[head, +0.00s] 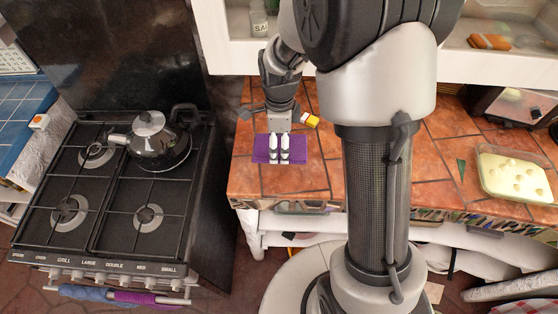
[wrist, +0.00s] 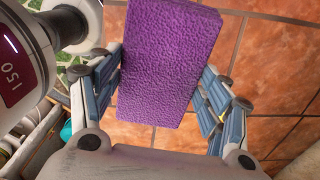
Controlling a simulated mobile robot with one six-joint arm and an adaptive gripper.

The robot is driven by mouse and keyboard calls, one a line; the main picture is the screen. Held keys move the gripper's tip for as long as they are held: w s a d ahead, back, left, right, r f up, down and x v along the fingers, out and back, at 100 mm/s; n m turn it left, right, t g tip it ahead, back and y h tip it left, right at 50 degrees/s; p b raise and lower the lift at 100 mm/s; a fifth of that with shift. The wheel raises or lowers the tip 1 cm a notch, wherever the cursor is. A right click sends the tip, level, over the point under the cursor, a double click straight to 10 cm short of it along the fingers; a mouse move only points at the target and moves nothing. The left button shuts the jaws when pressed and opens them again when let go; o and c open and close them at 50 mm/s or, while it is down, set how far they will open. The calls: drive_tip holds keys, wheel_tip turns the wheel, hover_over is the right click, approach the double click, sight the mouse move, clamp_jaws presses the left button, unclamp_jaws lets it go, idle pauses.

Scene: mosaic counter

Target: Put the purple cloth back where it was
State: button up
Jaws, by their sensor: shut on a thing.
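The purple cloth (head: 261,151) looks like a flat, textured, thick rectangle. In the head view it is at the counter's left part, under my gripper (head: 286,152). In the wrist view the cloth (wrist: 165,60) fills the space between the two fingers of my gripper (wrist: 165,95). My gripper is shut on it, with the fingers along its two sides. Whether the cloth touches the counter or hangs just above it, I cannot tell. Another purple cloth (head: 140,298) hangs on the oven rail beside a blue one (head: 85,293).
A small yellow and white thing (head: 312,120) shows beside my gripper. A stove with a dark kettle (head: 160,145) stands to the left. A glass dish of pale food (head: 515,175) is at the far right. A white shelf hangs above.

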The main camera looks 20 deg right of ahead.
wheel_tip(320, 180, down, 8)
drive_tip(key=shift+w+r+b, duration=0.1)
drive_tip(key=shift+b, duration=0.8)
drive_tip(key=o, duration=1)
drive_tip(key=shift+c, duration=0.2)
